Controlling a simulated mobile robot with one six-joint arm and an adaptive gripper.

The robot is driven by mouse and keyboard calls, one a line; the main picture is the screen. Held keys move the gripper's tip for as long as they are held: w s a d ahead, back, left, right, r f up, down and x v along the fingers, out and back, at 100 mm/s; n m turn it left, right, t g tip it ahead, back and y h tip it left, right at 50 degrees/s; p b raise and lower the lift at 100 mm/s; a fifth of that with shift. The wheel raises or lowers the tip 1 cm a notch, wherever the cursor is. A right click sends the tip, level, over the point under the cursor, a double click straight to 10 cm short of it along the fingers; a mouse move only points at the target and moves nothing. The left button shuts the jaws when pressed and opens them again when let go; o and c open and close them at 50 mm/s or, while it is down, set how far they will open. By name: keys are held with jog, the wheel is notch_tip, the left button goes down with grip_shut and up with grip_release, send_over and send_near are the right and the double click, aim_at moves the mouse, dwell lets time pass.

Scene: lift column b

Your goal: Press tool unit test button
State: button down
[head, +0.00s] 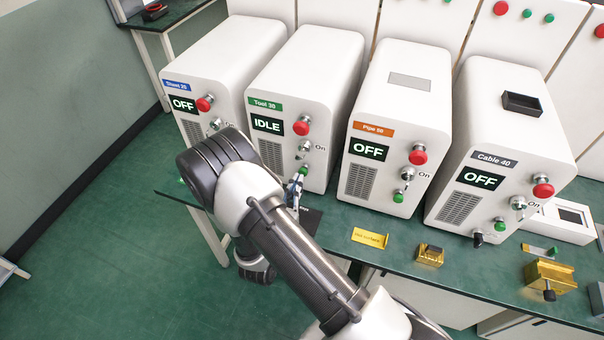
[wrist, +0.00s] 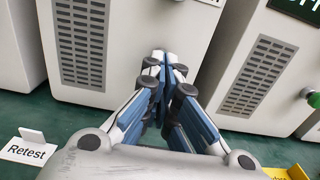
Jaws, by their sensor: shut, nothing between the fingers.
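The tool unit (head: 320,95) is a white box with a green "Tool 30" label and a screen (head: 267,124) reading IDLE. Its front has a red button (head: 301,126), a silver switch (head: 304,147) marked On, and a small green button (head: 303,171) at the bottom. My gripper (head: 296,190) is just in front of that lower corner, partly hidden by my arm. In the wrist view my gripper (wrist: 165,60) is shut and empty, its tips close to the unit front. The green button is hidden there behind the fingers; I cannot tell whether they touch it.
Similar white units stand beside it: a blue-labelled one (head: 219,75), Pipe 50 (head: 404,100) and Cable 40 (head: 510,130), all reading OFF. A yellow sign (head: 370,238) and brass blocks (head: 548,277) lie on the green bench. A Retest card (wrist: 28,150) stands left in the wrist view.

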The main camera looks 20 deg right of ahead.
jog(key=shift+x, duration=1.3)
jog(key=shift+v, duration=1.35)
jog(key=v, duration=0.5)
dwell(0.6)
